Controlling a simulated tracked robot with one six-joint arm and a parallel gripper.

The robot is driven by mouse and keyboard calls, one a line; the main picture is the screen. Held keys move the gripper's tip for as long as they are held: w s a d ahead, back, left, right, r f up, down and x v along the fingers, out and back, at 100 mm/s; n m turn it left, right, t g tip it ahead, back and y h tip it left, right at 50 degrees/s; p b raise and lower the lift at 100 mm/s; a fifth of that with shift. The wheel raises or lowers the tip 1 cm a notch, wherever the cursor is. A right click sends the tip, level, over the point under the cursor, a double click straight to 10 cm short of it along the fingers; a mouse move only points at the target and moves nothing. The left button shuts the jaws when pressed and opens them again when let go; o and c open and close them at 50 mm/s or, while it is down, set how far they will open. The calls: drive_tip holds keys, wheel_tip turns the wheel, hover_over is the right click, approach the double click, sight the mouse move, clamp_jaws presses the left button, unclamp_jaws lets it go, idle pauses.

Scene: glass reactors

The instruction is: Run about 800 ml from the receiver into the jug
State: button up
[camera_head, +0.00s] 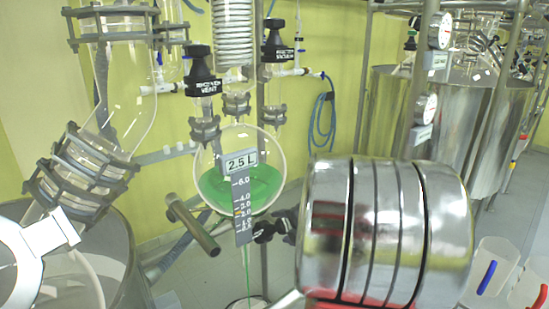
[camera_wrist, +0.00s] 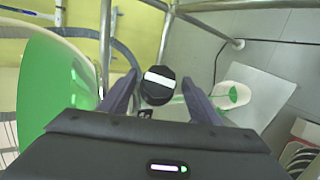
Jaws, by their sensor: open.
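The round glass receiver (camera_head: 275,165) holds green liquid; its display reads 2.5 L. It also shows at the left of the wrist view (camera_wrist: 45,85). A thin green stream (camera_head: 247,265) falls from below it toward the jug (camera_head: 243,303), cut off by the frame's bottom edge. In the wrist view the jug (camera_wrist: 232,95) has green inside, on a grey plate. My gripper (camera_wrist: 160,77) is open, its fingers on either side of a black valve knob (camera_wrist: 158,86) with a white bar. I cannot tell whether they touch it. My arm hides part of the head view.
Black vent (camera_head: 202,80) and vacuum (camera_head: 278,45) valves stand above the receiver. A metal frame post (camera_wrist: 105,45) runs close to my left finger. Two containers with blue (camera_head: 487,277) and red (camera_head: 540,298) handles stand at lower right. Steel vessels (camera_head: 465,120) stand behind.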

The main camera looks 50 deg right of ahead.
drive_tip(key=shift+w+r+m+g+y, duration=0.15)
drive_tip(key=shift+m+g+y, duration=0.2)
drive_tip(key=shift+m+g, duration=0.8)
drive_tip(key=shift+w+r+m+g+y, duration=0.1)
drive_tip(key=shift+m+g+y, duration=0.25)
drive_tip(key=shift+m+g, duration=0.75)
drive_tip(key=shift+d+m, duration=0.1)
drive_tip(key=shift+m, duration=0.65)
